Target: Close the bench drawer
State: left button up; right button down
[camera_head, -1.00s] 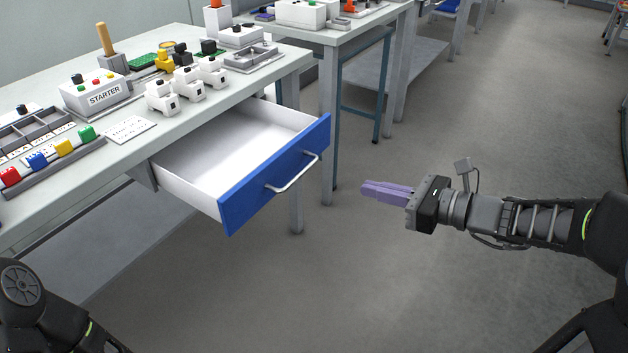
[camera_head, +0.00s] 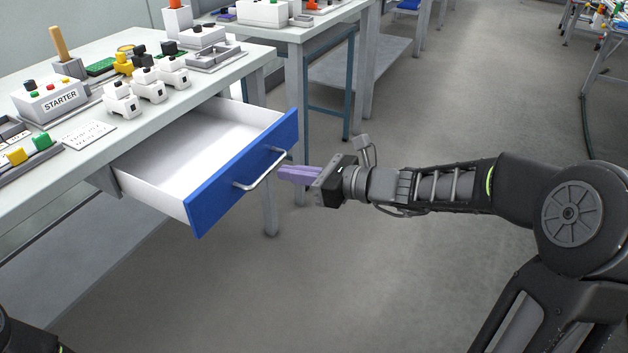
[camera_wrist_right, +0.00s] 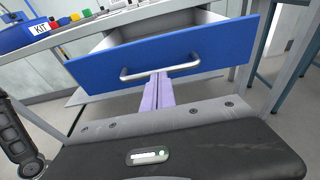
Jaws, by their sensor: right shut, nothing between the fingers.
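The bench drawer (camera_head: 200,150) stands pulled out from under the bench top, empty, with white inner walls and a blue front (camera_head: 243,176). A silver bar handle (camera_head: 262,170) crosses the blue front. My right gripper (camera_head: 282,173) is shut and empty, its purple fingers pointing at the drawer front close to the handle. In the right wrist view the fingers (camera_wrist_right: 160,80) overlap the handle (camera_wrist_right: 160,70) in front of the blue front (camera_wrist_right: 165,55); I cannot tell whether they touch. My left gripper is not in view; only a bit of dark arm shows at the lower left.
The bench top (camera_head: 100,150) holds a starter box (camera_head: 55,98), several white switch units (camera_head: 148,85) and a grey tray (camera_head: 212,58). A second bench (camera_head: 300,32) stands behind. The floor (camera_head: 400,110) on the right is clear. A blue KIT bin (camera_wrist_right: 30,35) shows in the wrist view.

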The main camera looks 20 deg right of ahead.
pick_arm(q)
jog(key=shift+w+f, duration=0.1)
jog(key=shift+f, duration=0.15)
pick_arm(e)
jog(key=shift+x, duration=0.95)
jog(key=shift+w, duration=0.1)
jog(key=shift+w+a, duration=0.2)
jog(key=shift+a, duration=0.05)
jog(key=b, duration=0.1)
send_near(205, 159)
jog(key=shift+w+a+r, duration=0.35)
jog(key=shift+r, duration=0.2)
jog(key=shift+w+a+r, duration=0.35)
jog(key=shift+r, duration=0.15)
jog(key=x, duration=0.2)
jog(key=r+x, duration=0.1)
jog(key=x, duration=0.4)
jog(key=shift+w+a+r+p, duration=0.25)
jog(key=shift+w+a+p, duration=0.1)
jog(key=shift+w, duration=0.15)
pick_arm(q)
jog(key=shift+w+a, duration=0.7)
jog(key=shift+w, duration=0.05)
pick_arm(e)
jog(key=shift+r, duration=0.2)
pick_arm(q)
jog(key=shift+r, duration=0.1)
pick_arm(e)
jog(key=shift+r, duration=0.1)
